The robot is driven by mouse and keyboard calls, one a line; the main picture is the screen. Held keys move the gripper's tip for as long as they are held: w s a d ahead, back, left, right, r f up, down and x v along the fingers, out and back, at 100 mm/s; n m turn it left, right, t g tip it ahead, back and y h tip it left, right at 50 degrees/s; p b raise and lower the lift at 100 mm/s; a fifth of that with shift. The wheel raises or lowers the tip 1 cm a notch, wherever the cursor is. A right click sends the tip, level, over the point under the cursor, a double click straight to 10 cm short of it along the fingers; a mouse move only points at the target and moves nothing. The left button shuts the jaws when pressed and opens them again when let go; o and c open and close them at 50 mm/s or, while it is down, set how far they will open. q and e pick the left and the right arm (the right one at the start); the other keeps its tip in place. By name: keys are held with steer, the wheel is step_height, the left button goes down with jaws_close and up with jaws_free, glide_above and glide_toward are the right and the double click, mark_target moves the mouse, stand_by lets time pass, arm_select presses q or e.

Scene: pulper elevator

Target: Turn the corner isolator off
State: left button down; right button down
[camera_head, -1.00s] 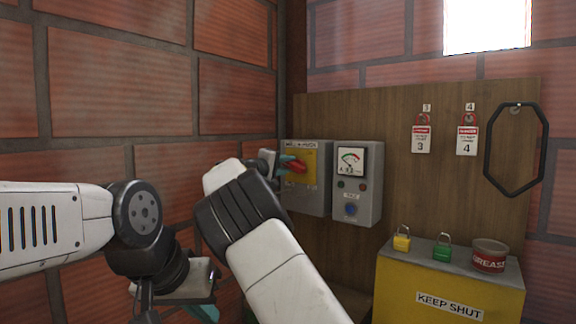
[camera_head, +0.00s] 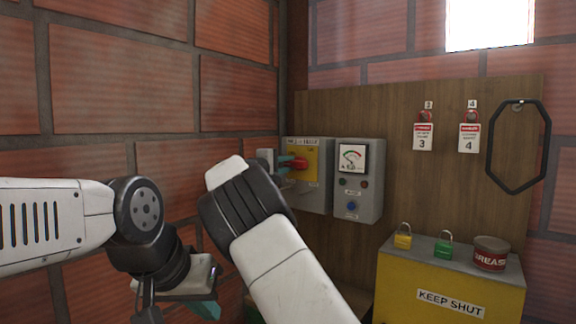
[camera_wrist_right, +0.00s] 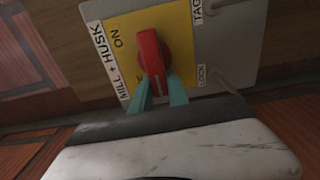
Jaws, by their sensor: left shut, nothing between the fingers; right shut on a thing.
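The corner isolator is a grey box (camera_head: 313,198) on the wooden board beside the brick corner, with a yellow plate (camera_head: 311,157) and a red handle (camera_head: 299,163). In the right wrist view the red handle (camera_wrist_right: 152,58) stands on the yellow plate (camera_wrist_right: 185,25), near the word ON and beside the label MILL + HUSK. My right gripper (camera_wrist_right: 158,90) is shut on the lower end of the handle with its teal fingertips. It also shows in the head view (camera_head: 288,162), partly hidden by my arm. My left gripper (camera_head: 207,309) is shut and empty, low at the left.
A grey meter box (camera_head: 358,207) with a dial and buttons hangs right of the isolator. A yellow cabinet (camera_head: 400,290) below carries yellow and green padlocks and a grease tin (camera_head: 490,255).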

steer(key=shift+d+f, duration=0.2)
steer(key=shift+d, duration=0.45)
steer(key=c, duration=1.3)
jaws_free()
steer(key=shift+s, duration=0.1)
steer(key=shift+d+r, duration=0.1)
steer(key=shift+d, duration=0.1)
steer(key=shift+s+a, duration=0.15)
steer(key=shift+a, duration=0.25)
steer(key=v, duration=0.7)
steer(key=shift+s, duration=0.15)
